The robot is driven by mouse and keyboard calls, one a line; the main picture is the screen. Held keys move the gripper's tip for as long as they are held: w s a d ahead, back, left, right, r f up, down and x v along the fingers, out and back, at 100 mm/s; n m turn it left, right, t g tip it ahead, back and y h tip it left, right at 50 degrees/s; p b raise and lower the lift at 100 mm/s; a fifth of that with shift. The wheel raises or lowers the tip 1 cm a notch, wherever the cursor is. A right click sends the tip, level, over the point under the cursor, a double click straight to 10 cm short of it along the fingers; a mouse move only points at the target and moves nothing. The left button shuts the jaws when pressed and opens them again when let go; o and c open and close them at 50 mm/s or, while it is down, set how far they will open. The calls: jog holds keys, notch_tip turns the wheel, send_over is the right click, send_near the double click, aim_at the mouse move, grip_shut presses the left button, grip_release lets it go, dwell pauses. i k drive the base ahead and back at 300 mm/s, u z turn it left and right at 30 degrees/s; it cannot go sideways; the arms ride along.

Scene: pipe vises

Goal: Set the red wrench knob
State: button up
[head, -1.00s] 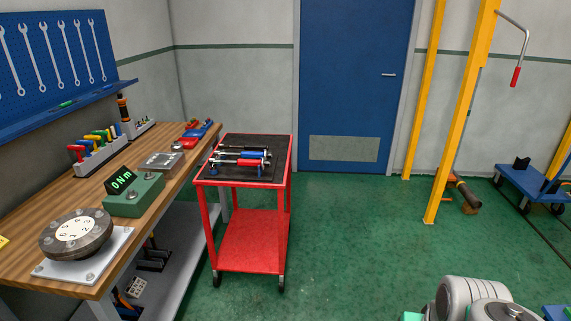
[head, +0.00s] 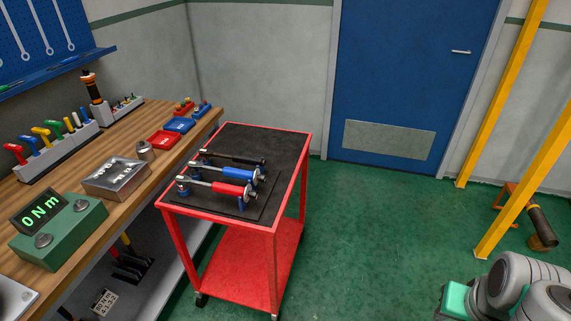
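The red-handled wrench (head: 228,188) lies nearest on the black top of the red cart, its head to the left and its handle and end knob (head: 250,196) to the right. A blue-handled wrench (head: 238,173) lies just behind it, and a black-handled wrench (head: 235,158) lies farthest back. All three lie roughly parallel on small supports. The scale marks on the red knob are too small to read.
The red cart (head: 295,205) stands beside the wooden workbench (head: 140,155). On the bench are a green torque tester (head: 65,232) reading "0 Nm", a metal box (head: 117,178) and a rack of coloured tools (head: 58,150). Green floor (head: 365,240) right of the cart is clear.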

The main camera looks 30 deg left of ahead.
aim_at(253, 194)
jog(key=i, duration=1)
jog(key=u, duration=3.35)
